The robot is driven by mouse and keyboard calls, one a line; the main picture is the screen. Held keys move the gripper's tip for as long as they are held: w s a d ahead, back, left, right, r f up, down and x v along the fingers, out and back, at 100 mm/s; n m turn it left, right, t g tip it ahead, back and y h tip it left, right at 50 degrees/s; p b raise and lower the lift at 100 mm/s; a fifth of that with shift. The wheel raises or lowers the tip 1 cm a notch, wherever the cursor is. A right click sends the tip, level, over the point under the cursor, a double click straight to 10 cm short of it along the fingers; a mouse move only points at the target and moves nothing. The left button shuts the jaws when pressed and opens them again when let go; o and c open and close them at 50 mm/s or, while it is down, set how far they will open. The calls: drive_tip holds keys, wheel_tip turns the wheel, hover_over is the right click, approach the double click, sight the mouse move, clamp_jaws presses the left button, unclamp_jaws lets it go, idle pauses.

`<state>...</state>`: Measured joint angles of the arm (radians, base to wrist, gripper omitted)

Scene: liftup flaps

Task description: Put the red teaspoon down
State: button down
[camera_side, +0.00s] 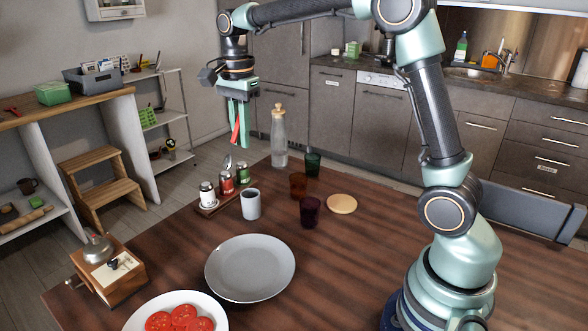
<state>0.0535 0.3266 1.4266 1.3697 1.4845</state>
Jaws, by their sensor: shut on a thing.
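My gripper (238,120) is above the far left part of the table, fingers pointing down. It is shut on the red teaspoon (236,133), which shows as a narrow red strip between the fingers. The teaspoon hangs in the air, clear of the table top; part of it is hidden by the fingers. The wooden table (390,240) lies below and to the right.
A glass bottle (279,140) stands close to the right of my gripper.

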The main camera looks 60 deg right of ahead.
drive_tip(key=s+a, duration=0.6)
drive_tip(key=s, duration=0.1)
hover_over(258, 262)
drive_tip(key=shift+m, duration=0.4)
wheel_tip(258, 262, down, 21)
drive_tip(key=shift+f, duration=0.15)
drive_tip(key=c, duration=0.9)
unclamp_jaws()
